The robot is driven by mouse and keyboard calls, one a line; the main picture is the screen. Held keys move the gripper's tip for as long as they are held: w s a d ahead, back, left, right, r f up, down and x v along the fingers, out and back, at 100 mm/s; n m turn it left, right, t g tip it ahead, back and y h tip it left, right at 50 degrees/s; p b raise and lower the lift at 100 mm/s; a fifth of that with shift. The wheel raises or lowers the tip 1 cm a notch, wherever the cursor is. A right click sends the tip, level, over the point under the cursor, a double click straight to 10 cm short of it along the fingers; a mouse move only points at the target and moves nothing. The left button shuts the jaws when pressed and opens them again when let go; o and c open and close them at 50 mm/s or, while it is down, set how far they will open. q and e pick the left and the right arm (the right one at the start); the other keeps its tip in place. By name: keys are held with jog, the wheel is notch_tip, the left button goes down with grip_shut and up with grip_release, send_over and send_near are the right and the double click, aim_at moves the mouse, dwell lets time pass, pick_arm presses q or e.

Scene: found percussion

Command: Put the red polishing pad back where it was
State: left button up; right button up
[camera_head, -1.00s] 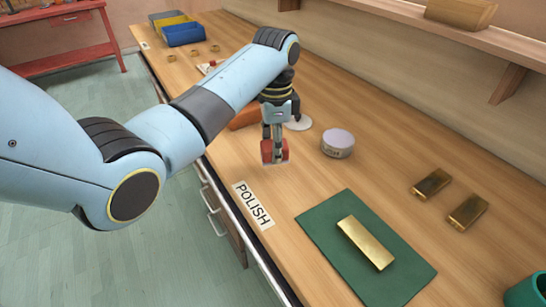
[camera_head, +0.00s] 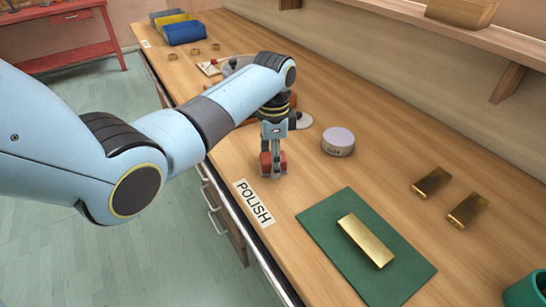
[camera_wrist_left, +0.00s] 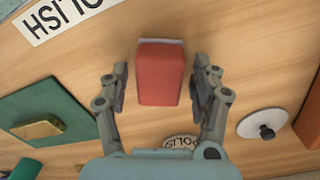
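The red polishing pad (camera_head: 266,166) stands on the wooden bench beyond the POLISH label. It also shows in the left wrist view (camera_wrist_left: 160,75), a red block with a pale strip along its far edge. My left gripper (camera_head: 273,160) is above and around it. In the wrist view its two fingers (camera_wrist_left: 158,88) are apart, one on each side of the pad, with bare wood visible in both gaps. The fingers do not appear to touch the pad. My right gripper is in neither view.
A POLISH label (camera_head: 254,204) lies near the bench's front edge. A round tin (camera_head: 338,141) and a knobbed grey lid (camera_head: 304,121) are close by. A green mat (camera_head: 318,220) holds a brass bar (camera_head: 366,241). Two brass blocks (camera_head: 432,183) (camera_head: 468,211) lie at right.

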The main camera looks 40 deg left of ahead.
pick_arm(q)
jog(key=shift+r, duration=0.1)
jog(key=shift+r, duration=0.3)
notch_tip(320, 180, up, 12)
jog(key=shift+f, duration=0.25)
jog(key=shift+w, duration=0.1)
dwell(0.3)
